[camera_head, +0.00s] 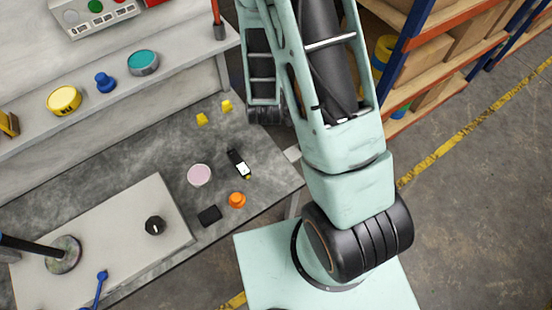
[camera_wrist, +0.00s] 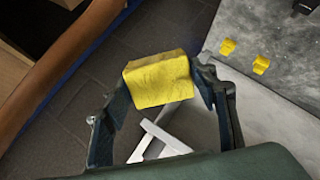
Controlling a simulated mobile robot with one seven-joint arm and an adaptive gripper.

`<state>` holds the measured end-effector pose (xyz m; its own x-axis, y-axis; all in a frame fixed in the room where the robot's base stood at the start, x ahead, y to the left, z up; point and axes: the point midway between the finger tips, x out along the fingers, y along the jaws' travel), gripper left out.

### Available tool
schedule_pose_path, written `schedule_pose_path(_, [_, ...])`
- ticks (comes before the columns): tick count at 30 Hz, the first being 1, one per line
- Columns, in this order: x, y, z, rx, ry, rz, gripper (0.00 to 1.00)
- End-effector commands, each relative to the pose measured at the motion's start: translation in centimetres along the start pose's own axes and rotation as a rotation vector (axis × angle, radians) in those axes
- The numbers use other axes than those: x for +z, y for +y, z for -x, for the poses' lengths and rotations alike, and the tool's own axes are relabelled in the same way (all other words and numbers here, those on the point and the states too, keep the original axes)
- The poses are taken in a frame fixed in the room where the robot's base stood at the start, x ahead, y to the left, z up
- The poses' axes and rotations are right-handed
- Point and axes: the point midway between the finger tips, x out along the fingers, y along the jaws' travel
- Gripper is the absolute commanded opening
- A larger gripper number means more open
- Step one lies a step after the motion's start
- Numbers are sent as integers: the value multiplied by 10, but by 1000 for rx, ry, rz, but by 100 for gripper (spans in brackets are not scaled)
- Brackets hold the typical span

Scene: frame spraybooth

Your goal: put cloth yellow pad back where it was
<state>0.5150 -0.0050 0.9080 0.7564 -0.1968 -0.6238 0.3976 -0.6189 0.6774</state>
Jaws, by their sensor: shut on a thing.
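The yellow cloth pad (camera_wrist: 158,80) is a soft-looking block in the wrist view. My gripper (camera_wrist: 160,88) is shut on it, with one dark finger at each side. The pad is held in the air, with dark floor and a pale frame part behind it. The gripper and the pad do not show in the head view, where only my arm is seen. The place where the pad was cannot be told from these frames.
The grey worktop (camera_head: 264,195) carries two small yellow pieces (camera_head: 214,112), a pink disc (camera_head: 199,174), a black device (camera_head: 238,162), an orange knob (camera_head: 237,200) and a black block (camera_head: 209,215). A shelf above holds a yellow tin (camera_head: 63,100). A storage rack (camera_head: 415,65) stands at right.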

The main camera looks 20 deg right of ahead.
Motion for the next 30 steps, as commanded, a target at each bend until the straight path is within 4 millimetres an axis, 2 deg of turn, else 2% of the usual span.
schedule_pose_path(1, [14, -20, -2, -52, -57, -20, 34])
schedule_pose_path(4, [42, -60, -1, -167, -181, -75, 34])
schedule_pose_path(8, [87, -119, 10, -331, -351, -174, 34])
schedule_pose_path(12, [135, -185, 39, -504, -512, -309, 34])
schedule_pose_path(15, [155, -216, 60, -577, -570, -377, 34])
schedule_pose_path(18, [166, -235, 75, -617, -600, -418, 34])
schedule_pose_path(22, [172, -247, 84, -641, -616, -443, 34])
schedule_pose_path(30, [173, -249, 64, -641, -614, -446, 34])
